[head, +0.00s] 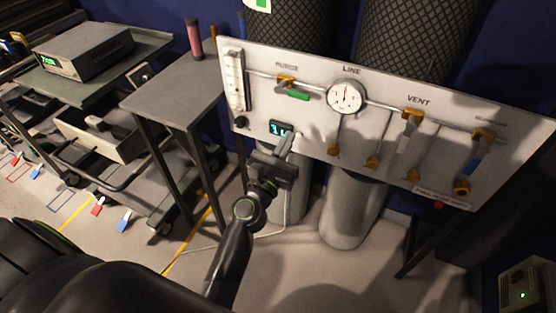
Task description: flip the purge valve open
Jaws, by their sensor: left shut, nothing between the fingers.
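The purge valve (286,80) is a brass body on the pipe under the "PURGE" label, at the upper left of the white panel. Its green handle (297,96) points to the right, roughly along the pipe. My left gripper (288,142) is shut and empty. It shows below the green handle, near the panel's lower edge and just below the small digital display (281,128). It is apart from the handle; I cannot tell whether it touches the panel. My right gripper is not in view.
The white panel (325,135) also carries a round gauge (345,96), a flow tube (236,80), a vent valve with a white handle (403,143) and a blue-handled valve (473,163). A grey table (170,95) stands left of it. Gas cylinders stand behind.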

